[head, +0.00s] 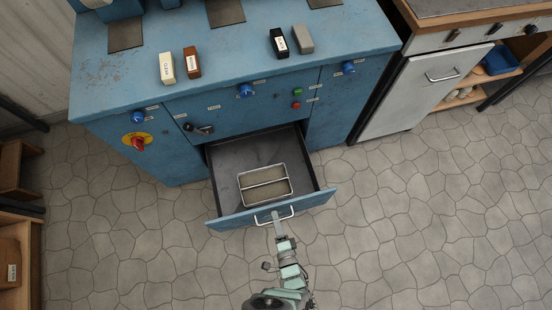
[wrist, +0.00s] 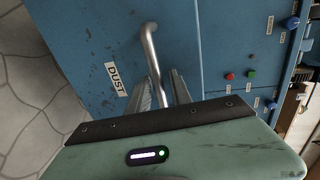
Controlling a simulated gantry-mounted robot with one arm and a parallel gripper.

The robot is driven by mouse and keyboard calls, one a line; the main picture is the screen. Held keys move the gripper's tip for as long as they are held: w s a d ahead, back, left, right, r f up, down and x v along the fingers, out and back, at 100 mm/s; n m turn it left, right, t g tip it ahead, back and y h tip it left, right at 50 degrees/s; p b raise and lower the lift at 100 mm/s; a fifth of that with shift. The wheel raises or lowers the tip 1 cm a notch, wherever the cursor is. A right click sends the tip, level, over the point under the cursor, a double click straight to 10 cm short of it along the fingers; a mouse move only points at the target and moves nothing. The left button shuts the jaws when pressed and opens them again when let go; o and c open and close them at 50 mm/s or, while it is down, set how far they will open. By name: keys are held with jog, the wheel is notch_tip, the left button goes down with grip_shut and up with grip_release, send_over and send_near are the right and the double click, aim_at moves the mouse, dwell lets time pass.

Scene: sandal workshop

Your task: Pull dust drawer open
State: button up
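The blue dust drawer (head: 316,201) stands pulled well out of the blue machine cabinet, and its inside shows in the head view. A metal two-part tray (head: 264,186) sits in it. My gripper (head: 276,216) is at the bar handle (head: 291,211) on the drawer front, coming from the front. In the wrist view the handle (wrist: 150,45) passes between my two close-set fingers (wrist: 164,86), which look shut on it. The DUST label (wrist: 116,80) is beside the handle on the drawer front. The fingers' exact contact is partly hidden by my gripper body.
The blue cabinet (head: 130,85) carries small labelled blocks on top, blue knobs, a red rotary switch (head: 138,143) and a black latch handle (head: 204,129). A grey-doored bench (head: 420,90) stands at right, wooden shelves (head: 20,255) at left. The stone floor (head: 420,240) is clear.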

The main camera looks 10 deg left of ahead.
jog(key=shift+o, duration=0.6)
jog(key=shift+s, duration=0.15)
jog(key=p+v, duration=0.1)
jog(key=v, duration=0.9)
jog(key=shift+s+d, duration=0.2)
jog(key=shift+s, duration=0.05)
